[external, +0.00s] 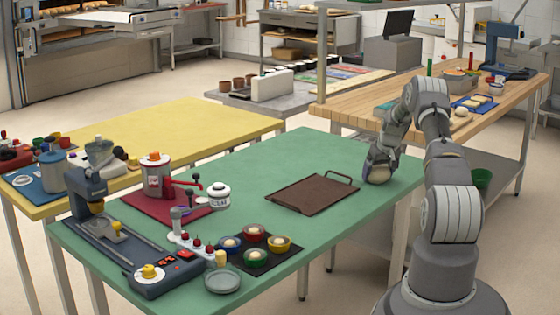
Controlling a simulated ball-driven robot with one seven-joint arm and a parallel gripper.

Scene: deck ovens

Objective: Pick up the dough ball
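A pale beige, rounded dough ball (378,174) is at the right end of the green table, right of the brown tray. My gripper (379,168) points down directly over it, with grey finger parts around its upper sides. The ball is partly hidden by the gripper. I cannot tell whether the fingers are closed on it or only around it, nor whether the ball rests on the table.
A brown tray (312,194) with a handle lies left of my gripper. Small coloured bowls (253,233) stand on a dark mat, front left. A red-handled device (157,178) stands farther left. A wooden table (375,109) is behind. Green tabletop (290,150) is clear behind the tray.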

